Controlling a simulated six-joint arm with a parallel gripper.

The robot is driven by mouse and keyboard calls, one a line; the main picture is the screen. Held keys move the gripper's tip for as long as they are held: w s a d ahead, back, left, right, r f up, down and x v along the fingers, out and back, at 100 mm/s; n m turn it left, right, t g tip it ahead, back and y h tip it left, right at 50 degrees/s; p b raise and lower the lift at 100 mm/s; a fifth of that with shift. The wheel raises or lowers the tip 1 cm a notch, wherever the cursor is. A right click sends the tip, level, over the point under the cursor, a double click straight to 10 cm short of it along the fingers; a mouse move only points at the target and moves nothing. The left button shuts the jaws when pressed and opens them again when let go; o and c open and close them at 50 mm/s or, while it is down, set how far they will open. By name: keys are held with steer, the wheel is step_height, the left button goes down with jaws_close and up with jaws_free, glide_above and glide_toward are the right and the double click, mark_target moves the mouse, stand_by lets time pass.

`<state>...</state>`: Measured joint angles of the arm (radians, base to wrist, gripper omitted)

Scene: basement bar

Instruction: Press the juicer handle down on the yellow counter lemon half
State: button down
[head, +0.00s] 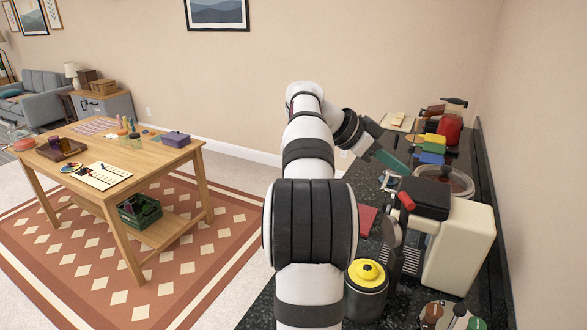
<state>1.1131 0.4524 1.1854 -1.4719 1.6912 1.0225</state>
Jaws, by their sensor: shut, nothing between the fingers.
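My gripper (388,158) is over the black counter (350,185), to the right of my arm, pointing down and right. I cannot tell if this is the juicer. No lemon half can be made out; my arm hides part of the counter.
A dark canister with a yellow lid (367,272) stands at the front. A round glass-lidded pan (450,182), yellow and blue blocks (432,148) and a red appliance (449,128) crowd the back. A wooden table (118,150) with small items stands far left.

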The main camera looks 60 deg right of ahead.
mark_target(408, 197)
steer(key=s+d+f, duration=0.1)
steer(key=f, duration=0.1)
steer(key=s+d+f, duration=0.1)
steer(key=f, duration=0.1)
steer(key=s+f, duration=0.2)
steer(key=shift+d+f, duration=0.3)
steer(key=shift+d, duration=0.1)
steer(key=shift+w+a, duration=0.15)
steer(key=shift+w, duration=0.1)
